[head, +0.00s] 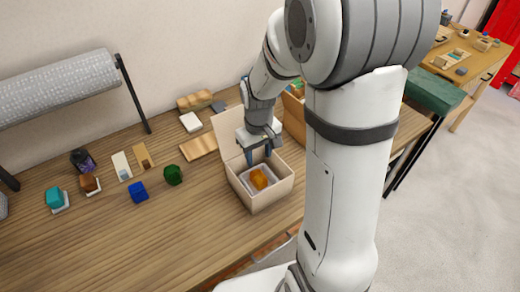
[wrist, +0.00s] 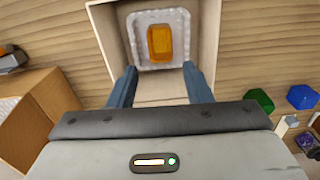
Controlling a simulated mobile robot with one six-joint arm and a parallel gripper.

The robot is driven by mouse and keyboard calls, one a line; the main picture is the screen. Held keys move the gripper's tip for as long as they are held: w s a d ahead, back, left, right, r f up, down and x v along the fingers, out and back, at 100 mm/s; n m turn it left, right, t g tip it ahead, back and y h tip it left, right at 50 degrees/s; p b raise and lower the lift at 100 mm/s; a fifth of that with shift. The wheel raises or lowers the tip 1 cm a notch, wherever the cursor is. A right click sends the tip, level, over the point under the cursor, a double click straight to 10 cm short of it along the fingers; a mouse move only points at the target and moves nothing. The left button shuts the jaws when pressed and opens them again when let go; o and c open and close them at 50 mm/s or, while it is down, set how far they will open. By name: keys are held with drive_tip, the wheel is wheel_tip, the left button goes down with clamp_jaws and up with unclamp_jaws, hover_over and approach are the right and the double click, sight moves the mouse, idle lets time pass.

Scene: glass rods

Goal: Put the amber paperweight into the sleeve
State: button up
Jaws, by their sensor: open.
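The amber paperweight (head: 259,179) lies in a pale padded sleeve (head: 246,181) inside an open cream box on the table. In the wrist view the amber paperweight (wrist: 160,44) sits in the middle of the sleeve (wrist: 180,61), with the sleeve's pale rim around it. My gripper (head: 260,156) is above the back part of the box. Its two blue fingers (wrist: 158,84) are spread apart with nothing between them, and they are clear of the paperweight. Whether the fingertips are below the box rim is hard to tell.
The cream box (head: 270,198) has its lid raised at the back. A green piece (head: 172,174) and a blue piece (head: 138,191) lie to its left. A wooden board (head: 198,147) lies behind left. The table's front left is clear.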

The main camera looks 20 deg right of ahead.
drive_tip(key=s+r+m+t, duration=0.3)
drive_tip(key=s+r, duration=1.1)
drive_tip(key=shift+s+d, duration=0.2)
drive_tip(key=shift+s, duration=0.05)
idle(1.3)
